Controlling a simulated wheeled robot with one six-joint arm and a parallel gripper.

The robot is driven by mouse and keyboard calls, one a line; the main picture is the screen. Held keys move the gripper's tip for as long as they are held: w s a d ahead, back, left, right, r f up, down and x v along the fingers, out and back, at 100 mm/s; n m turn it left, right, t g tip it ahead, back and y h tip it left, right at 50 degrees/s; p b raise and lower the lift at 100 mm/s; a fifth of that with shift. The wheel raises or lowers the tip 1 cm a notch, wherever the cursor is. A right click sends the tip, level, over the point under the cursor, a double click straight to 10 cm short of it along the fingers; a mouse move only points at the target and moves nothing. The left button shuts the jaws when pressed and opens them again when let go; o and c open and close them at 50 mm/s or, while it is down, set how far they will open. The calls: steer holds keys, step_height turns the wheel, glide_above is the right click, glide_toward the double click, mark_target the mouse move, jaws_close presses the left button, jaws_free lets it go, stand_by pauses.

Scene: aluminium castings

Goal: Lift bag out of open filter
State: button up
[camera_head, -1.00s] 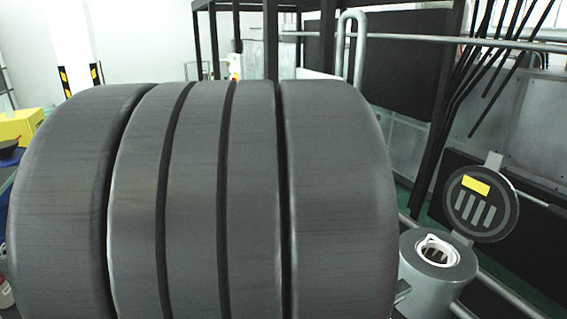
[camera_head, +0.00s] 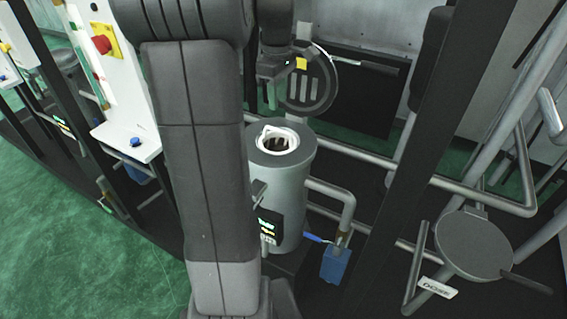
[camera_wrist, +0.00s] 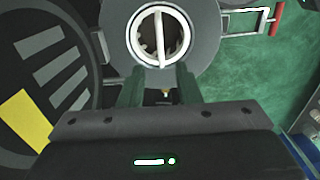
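The filter (camera_head: 292,205) is a grey upright cylinder in the middle of the head view. Its round dark lid (camera_head: 322,92), with grey bars and a yellow label, stands open behind it; it also shows at left in the wrist view (camera_wrist: 35,50). The bag (camera_head: 297,137) sits in the filter mouth, its white rim and handle showing; its body is hidden inside. In the wrist view, the bag's handle (camera_wrist: 159,30) crosses the white ring. My gripper (camera_wrist: 159,85) is open and empty, its two green fingers apart near the filter's rim. In the head view my gripper (camera_head: 270,97) is above the filter, before the lid.
A grey pipe (camera_head: 335,190) leaves the filter's right side, with a blue box (camera_head: 335,266) below. A second round lid (camera_head: 474,243) is at right, near dark posts and pipes. A control panel with a red button (camera_head: 102,44) stands at left. Green floor is open at lower left.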

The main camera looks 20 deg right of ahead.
mark_target(278, 130)
step_height(278, 130, down, 11)
steer(key=shift+a+f+p, duration=0.1)
steer(key=shift+p, duration=0.55)
steer(key=shift+c, duration=0.2)
jaws_close()
